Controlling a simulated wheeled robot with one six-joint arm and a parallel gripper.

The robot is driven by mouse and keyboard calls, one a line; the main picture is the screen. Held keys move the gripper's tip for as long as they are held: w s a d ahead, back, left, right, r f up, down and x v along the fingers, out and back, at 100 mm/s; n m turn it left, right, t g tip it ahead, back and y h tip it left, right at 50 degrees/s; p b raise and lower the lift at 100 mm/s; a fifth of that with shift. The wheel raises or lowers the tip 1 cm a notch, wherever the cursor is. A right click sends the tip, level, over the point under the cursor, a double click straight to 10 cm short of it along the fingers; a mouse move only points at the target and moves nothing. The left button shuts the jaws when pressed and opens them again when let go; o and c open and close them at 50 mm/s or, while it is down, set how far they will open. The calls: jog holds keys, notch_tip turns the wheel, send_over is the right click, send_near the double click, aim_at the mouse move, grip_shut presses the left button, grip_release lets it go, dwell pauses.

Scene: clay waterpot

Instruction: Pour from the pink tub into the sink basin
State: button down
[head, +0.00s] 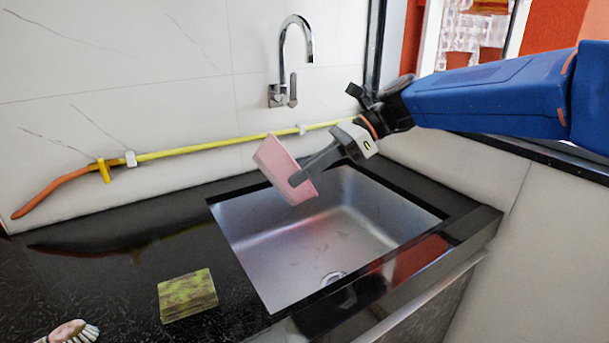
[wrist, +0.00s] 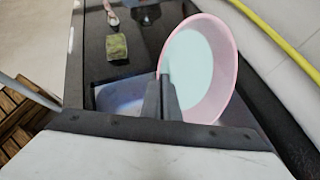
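The pink tub (head: 281,168) is held tilted in the air over the back left of the sink basin (head: 262,236). My gripper (head: 299,180) is shut on the tub's wall from the right. In the wrist view my gripper's fingers (wrist: 162,95) pinch the near rim of the tub (wrist: 232,72). Pale bluish-white contents show inside the tub there; I cannot tell whether they are liquid. No stream is seen leaving the tub. The basin is bare metal with a round drain near its front, and it also shows in the wrist view (wrist: 115,97), partly hidden by the tub and fingers.
A yellow-green sponge (head: 187,295) lies on the black counter left of the sink, with a brush (head: 72,332) at the front left. A chrome tap (head: 292,60) is on the wall above. A yellow hose (head: 210,147) runs along the wall behind the tub.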

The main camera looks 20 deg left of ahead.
jog(key=shift+s+a+t+h, duration=0.6)
jog(key=shift+t+h, duration=0.1)
jog(key=shift+h, duration=0.1)
jog(key=shift+w, duration=0.1)
jog(key=shift+s+a+f+t+h, duration=0.5)
jog(key=shift+t+h, duration=0.3)
jog(key=shift+h, duration=0.2)
jog(key=shift+s+a+f+n+t+h, duration=0.35)
jog(key=shift+a+f+t+h, duration=0.15)
jog(key=shift+t+h, duration=0.4)
